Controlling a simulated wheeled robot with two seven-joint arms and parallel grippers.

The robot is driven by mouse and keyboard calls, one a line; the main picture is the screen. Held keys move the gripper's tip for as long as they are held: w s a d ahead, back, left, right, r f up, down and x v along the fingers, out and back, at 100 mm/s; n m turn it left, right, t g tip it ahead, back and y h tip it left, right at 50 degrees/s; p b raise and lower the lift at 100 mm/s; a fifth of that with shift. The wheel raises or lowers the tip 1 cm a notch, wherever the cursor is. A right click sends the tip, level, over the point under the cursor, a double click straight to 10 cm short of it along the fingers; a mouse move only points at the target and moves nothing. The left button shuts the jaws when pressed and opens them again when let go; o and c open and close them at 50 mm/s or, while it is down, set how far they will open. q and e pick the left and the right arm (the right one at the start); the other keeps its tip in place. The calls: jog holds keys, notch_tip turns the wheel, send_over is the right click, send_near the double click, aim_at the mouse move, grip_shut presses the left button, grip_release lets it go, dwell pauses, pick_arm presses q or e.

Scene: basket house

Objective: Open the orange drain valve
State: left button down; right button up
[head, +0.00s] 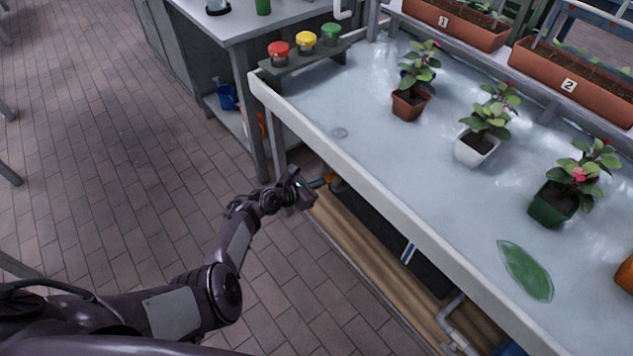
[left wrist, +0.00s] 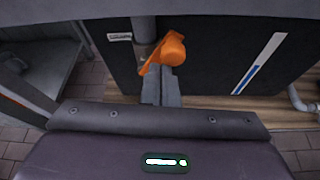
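The orange drain valve (left wrist: 172,48) sits on a grey pipe under the tray bench, in front of a dark panel. Whether the tips touch or pinch the handle cannot be told. In the head view the left gripper (head: 322,181) is partly hidden by the tray edge. My right gripper is not in view.
A white pipe (head: 450,325) runs below. Tiled floor (head: 120,130) at left is clear.

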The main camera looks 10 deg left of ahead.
pick_arm(q)
jog(key=shift+w+a+r+n, duration=0.15)
jog(key=shift+a+n, duration=0.1)
jog(key=shift+n, duration=0.15)
dwell(1.1)
dwell(0.3)
